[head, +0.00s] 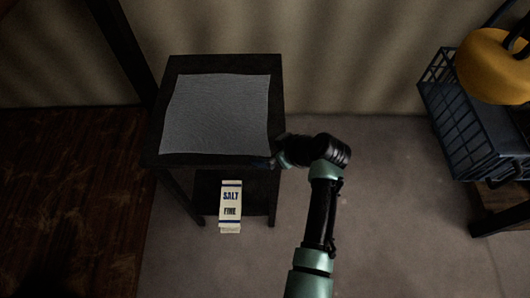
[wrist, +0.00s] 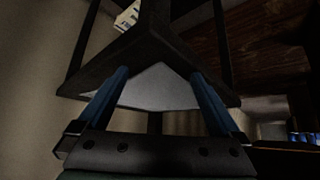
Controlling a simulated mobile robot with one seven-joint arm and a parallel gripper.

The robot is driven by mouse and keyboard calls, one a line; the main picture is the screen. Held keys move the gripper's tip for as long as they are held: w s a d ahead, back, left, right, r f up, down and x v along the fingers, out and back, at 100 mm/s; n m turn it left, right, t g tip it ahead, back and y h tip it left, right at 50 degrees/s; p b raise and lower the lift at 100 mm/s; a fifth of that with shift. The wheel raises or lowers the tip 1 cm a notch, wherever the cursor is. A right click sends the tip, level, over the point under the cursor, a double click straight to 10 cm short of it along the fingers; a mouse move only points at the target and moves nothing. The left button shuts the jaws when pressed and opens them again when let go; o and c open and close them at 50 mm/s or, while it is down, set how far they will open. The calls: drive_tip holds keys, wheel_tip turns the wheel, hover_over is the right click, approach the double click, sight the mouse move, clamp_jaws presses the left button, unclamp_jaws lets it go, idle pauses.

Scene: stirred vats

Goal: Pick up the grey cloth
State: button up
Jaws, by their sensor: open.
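The grey cloth (head: 215,115) lies spread nearly flat on top of a small dark table (head: 225,64) in the head view. In the wrist view, which looks turned over, part of the cloth (wrist: 158,88) shows pale between my fingers, beyond the dark table edge. My gripper (wrist: 160,73) is open, its two blue fingers apart with nothing held. In the head view my gripper (head: 277,160) is at the table's front right corner, close to the cloth's near right corner. Its fingers are mostly hidden there, and I cannot tell whether they touch the table or cloth.
A salt carton (head: 231,205) stands at the table's lower shelf (head: 262,190). A wire basket (head: 470,135) and a yellow pot-like object (head: 490,68) are at the right. A wall (head: 350,60) is behind the table. The grey floor (head: 400,220) is clear.

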drive_tip(key=shift+f, duration=0.1)
idle(0.3)
clamp_jaws()
idle(0.9)
wheel_tip(320, 180, up, 12)
drive_tip(key=p, duration=1)
wheel_tip(320, 180, up, 36)
drive_tip(key=p, duration=2.9)
drive_tip(key=shift+w, duration=0.1)
